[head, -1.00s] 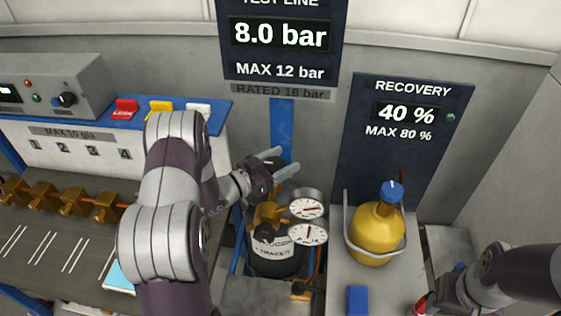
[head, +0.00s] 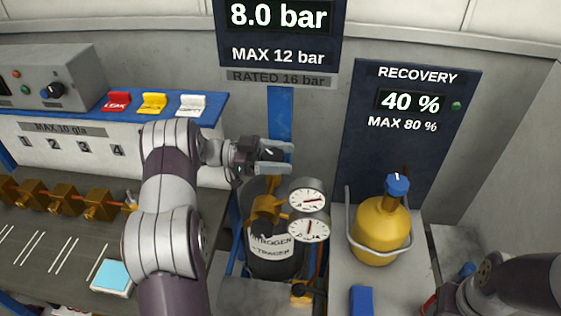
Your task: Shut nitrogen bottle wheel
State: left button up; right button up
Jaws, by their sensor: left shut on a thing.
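The nitrogen bottle (head: 275,265) stands upright in the middle of the head view, dark, with a white label reading "NITROGEN TRACER". A brass valve and regulator (head: 264,214) sit on its top, with two round gauges (head: 308,197) on the right. My left gripper (head: 276,156) is above the bottle top, with its fingers pointing right. It is shut on a small dark wheel (head: 270,152) with a white mark, mostly hidden between the fingers. My right arm enters at the bottom right; its fingertips cannot be made out.
A yellow recovery cylinder (head: 379,234) with a blue cap stands to the right. Brass valves (head: 62,199) and red, yellow and white levers (head: 153,103) are on the left. The display reads 8.0 bar; the recovery panel (head: 411,130) reads 40 %.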

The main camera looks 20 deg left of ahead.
pick_arm(q)
jog(key=shift+s+m+g+b, duration=0.1)
jog(key=shift+m+g+b, duration=0.6)
jog(key=shift+g, duration=0.5)
jog(key=shift+g+h, duration=0.3)
jog(key=shift+g, duration=0.1)
jog(key=o, duration=1)
jog(key=shift+m, duration=0.3)
jog(key=shift+c, duration=0.2)
